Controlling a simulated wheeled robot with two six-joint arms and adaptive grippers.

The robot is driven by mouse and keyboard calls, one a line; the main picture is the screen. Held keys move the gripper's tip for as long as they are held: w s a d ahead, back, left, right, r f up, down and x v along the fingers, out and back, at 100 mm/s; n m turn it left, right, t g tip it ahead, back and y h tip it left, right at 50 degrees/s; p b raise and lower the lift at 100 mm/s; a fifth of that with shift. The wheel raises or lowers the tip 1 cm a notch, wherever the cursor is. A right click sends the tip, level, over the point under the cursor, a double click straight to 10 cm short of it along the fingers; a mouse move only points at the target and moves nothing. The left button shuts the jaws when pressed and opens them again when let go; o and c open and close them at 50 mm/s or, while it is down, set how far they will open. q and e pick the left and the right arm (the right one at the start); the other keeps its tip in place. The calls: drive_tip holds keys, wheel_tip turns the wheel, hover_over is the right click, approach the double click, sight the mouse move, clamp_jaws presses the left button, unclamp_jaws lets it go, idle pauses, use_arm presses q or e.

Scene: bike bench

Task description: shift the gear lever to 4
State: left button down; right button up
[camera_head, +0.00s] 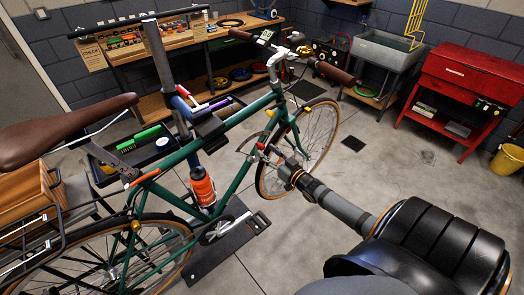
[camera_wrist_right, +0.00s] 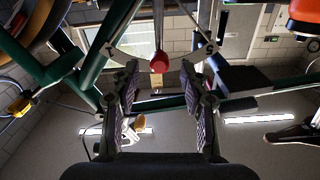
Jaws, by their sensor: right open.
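The gear lever shows in the right wrist view as a thin shaft with a red knob (camera_wrist_right: 159,63). It points between the two fingers, near the middle of a pale curved scale (camera_wrist_right: 130,54) with a mark at each end; the numbers along it are too small to read surely. My right gripper (camera_wrist_right: 159,78) is open, with one finger on each side of the knob and a gap on both sides. In the head view my right gripper (camera_head: 272,158) is at the green bike frame (camera_head: 238,181), by a small red part near the front wheel. My left gripper is not in view.
The bike's front wheel (camera_head: 335,133) is close beyond my right gripper. An orange bottle (camera_head: 203,188) is on the frame. A workbench (camera_head: 128,50), a sink (camera_head: 385,50) and a red cabinet (camera_head: 470,75) stand at the back. The floor to the right is mostly clear.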

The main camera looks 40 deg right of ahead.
sight(263, 149)
drive_tip(key=shift+w+a+b, duration=0.1)
drive_tip(key=shift+w+b, duration=0.3)
drive_tip(key=shift+w, duration=1.65)
clamp_jaws()
